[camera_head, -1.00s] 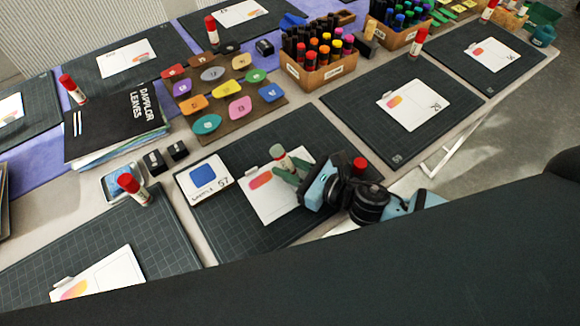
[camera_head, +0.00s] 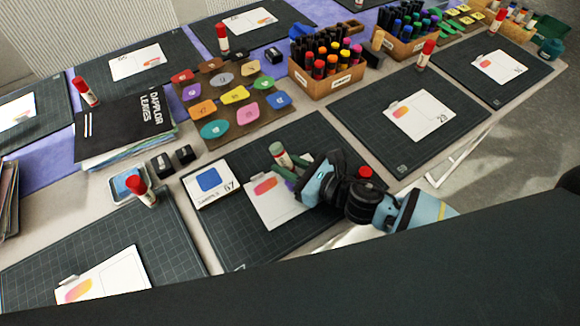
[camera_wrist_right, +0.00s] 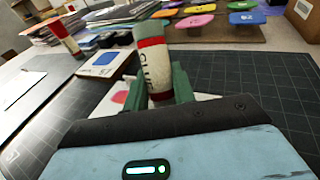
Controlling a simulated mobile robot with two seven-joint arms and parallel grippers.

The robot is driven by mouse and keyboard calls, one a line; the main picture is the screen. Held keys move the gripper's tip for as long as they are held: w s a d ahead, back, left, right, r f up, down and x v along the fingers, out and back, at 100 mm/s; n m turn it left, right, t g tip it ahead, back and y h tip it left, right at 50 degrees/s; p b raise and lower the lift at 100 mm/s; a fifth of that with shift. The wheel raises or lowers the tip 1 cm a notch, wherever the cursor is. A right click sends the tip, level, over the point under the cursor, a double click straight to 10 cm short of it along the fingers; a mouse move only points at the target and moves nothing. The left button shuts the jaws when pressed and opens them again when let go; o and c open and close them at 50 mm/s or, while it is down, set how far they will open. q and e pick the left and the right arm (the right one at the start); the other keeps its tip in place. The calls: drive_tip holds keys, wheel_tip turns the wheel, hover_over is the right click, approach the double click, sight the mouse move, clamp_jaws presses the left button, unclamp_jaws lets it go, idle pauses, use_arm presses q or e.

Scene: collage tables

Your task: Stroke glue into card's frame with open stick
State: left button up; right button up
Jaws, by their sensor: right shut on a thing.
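My right gripper (camera_head: 290,172) is shut on a glue stick (camera_head: 281,155), which stands roughly upright over a card. In the right wrist view the glue stick (camera_wrist_right: 154,65) shows a red band and the letters GLUE between the green fingers. The white card (camera_head: 270,205) with a pink-orange patch lies on a dark cutting mat (camera_head: 240,240), partly hidden by my gripper. Whether the stick's lower end touches the card is hidden. A red cap (camera_head: 365,172) shows just behind my right wrist. My left gripper is not in view.
A sample card with a blue square (camera_head: 199,199) lies left of the card. Small black blocks (camera_head: 162,164), an ink pad (camera_head: 126,185) and another glue stick (camera_head: 143,192) are beyond the mat's left side. A marker crate (camera_head: 328,84) and a colour palette board (camera_head: 268,118) stand behind.

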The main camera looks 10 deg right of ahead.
drive_tip(key=shift+w, duration=0.2)
drive_tip(key=shift+w+a, duration=0.25)
drive_tip(key=shift+w, duration=0.4)
drive_tip(key=shift+d, duration=0.15)
drive_tip(key=shift+w+d, duration=0.1)
drive_tip(key=shift+d, duration=0.25)
drive_tip(key=shift+d, duration=0.15)
drive_tip(key=shift+w+d, duration=0.2)
drive_tip(key=shift+d, duration=0.25)
drive_tip(key=shift+s, duration=0.1)
drive_tip(key=shift+s+d, duration=0.15)
drive_tip(key=shift+s, duration=0.5)
